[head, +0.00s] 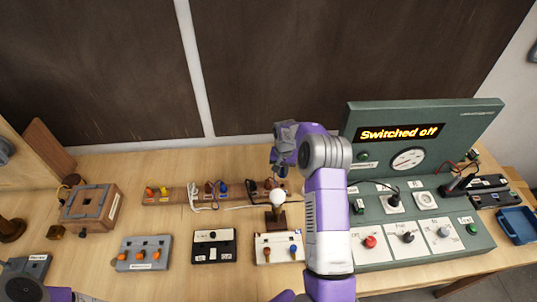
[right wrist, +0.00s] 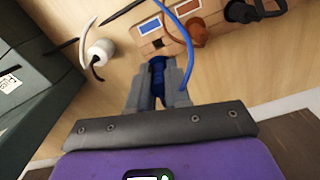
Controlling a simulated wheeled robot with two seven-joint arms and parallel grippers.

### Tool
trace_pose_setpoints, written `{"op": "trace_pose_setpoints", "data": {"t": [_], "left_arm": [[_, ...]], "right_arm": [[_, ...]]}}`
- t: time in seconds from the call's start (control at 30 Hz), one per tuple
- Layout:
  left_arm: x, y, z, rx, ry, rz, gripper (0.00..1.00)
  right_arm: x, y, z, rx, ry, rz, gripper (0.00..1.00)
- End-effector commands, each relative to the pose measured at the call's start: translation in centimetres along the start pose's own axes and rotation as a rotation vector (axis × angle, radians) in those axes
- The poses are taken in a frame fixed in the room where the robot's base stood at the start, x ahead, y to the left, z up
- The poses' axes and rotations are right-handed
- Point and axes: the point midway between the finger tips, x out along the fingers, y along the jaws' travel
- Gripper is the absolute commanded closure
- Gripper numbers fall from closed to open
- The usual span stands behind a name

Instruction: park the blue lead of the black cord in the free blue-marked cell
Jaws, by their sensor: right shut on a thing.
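My right gripper (head: 280,166) is over the back of the bench, above the wooden strip (head: 172,193). In the right wrist view its fingers (right wrist: 158,92) are shut on the blue lead (right wrist: 158,66), whose blue wire (right wrist: 190,45) arcs up past the strip's end. Just beyond the fingertips is a block with a blue mark (right wrist: 150,27) and a brown-red mark (right wrist: 183,8). A brown lead end (right wrist: 197,35) stands beside it. Whether the blue lead's tip is inside a cell is hidden. My left gripper's jaws do not show.
A white bulb (head: 278,197) stands close below the gripper; it also shows in the right wrist view (right wrist: 100,52). Small switch boxes (head: 145,252) line the front. A wooden box (head: 90,207) stands at left.

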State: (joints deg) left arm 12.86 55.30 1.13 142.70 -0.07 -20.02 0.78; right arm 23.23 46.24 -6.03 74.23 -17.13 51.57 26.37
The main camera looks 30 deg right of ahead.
Motion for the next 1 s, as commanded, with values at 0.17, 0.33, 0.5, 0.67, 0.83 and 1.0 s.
{"op": "trace_pose_setpoints", "data": {"t": [0.17,0.33,0.5,0.67,0.83,1.0], "left_arm": [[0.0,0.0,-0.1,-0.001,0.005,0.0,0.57],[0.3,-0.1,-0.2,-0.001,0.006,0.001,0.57],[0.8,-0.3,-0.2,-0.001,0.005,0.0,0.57],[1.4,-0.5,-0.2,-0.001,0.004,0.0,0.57],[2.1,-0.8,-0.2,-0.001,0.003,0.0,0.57],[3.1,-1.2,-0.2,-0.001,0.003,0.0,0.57]], "right_arm": [[0.1,0.1,0.0,0.001,0.0,0.001,1.0],[0.7,0.1,0.0,0.0,-0.001,0.001,1.0],[1.8,0.1,0.0,0.0,-0.001,0.001,1.0],[3.0,0.1,0.0,0.0,0.001,0.001,1.0],[4.4,0.1,0.0,0.001,0.0,0.001,1.0],[5.7,0.0,0.0,0.0,0.0,0.001,1.0]]}}
